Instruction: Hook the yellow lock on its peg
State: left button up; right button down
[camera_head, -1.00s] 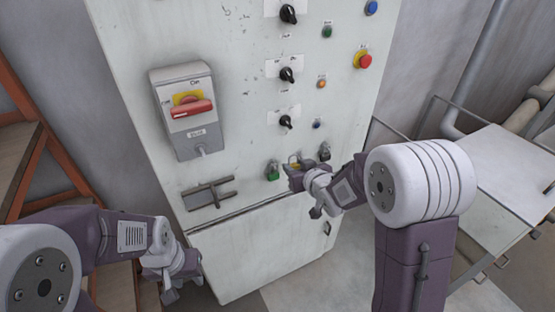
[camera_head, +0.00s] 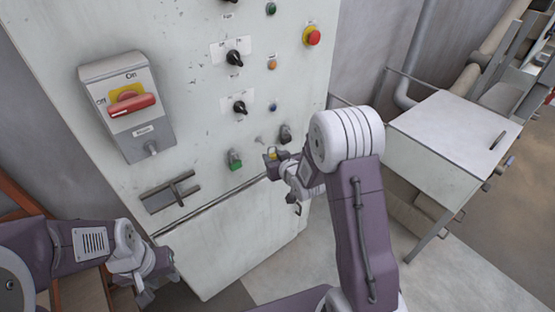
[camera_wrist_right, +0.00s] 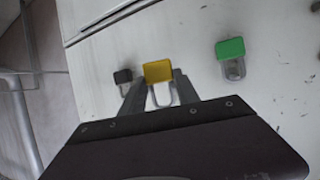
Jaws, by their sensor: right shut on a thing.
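The yellow lock (camera_wrist_right: 158,72) is between the fingers of my right gripper (camera_wrist_right: 150,92), which is shut on it. Its metal shackle shows below the yellow body in the right wrist view. In the head view my right gripper (camera_head: 272,155) is at the cabinet's front, between and just below the green lock (camera_head: 235,160) and the black lock (camera_head: 285,134). The green lock (camera_wrist_right: 230,48) and black lock (camera_wrist_right: 122,76) flank the yellow one in the wrist view. A small light peg (camera_head: 260,139) shows between them in the head view. My left gripper (camera_head: 155,288) appears open and empty, low at the left.
The cabinet (camera_head: 190,85) carries a red-handled switch box (camera_head: 130,105), knobs and buttons. A bracket (camera_head: 170,192) and ledge lie below. A white table (camera_head: 455,125) stands at the right. Orange framing (camera_head: 28,205) is at the left.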

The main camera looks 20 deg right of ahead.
jog(key=shift+w+a, duration=0.2)
jog(key=shift+w, duration=0.1)
jog(key=shift+w+a+f, duration=0.1)
jog(key=shift+w+a, duration=0.15)
jog(key=shift+w, duration=0.45)
jog(key=shift+w+a+f, duration=0.1)
jog(key=shift+w+a, duration=0.1)
jog(key=shift+w, duration=0.45)
jog(key=shift+w+a+f, duration=0.1)
jog(key=shift+w+a, duration=0.15)
jog(key=shift+w, duration=0.45)
jog(key=shift+w+a+f+b, duration=0.15)
jog(key=shift+w+f+b, duration=0.3)
jog(key=shift+w, duration=0.1)
jog(key=shift+r, duration=0.1)
jog(key=c, duration=1)
grip_release()
jog(key=shift+o, duration=0.9)
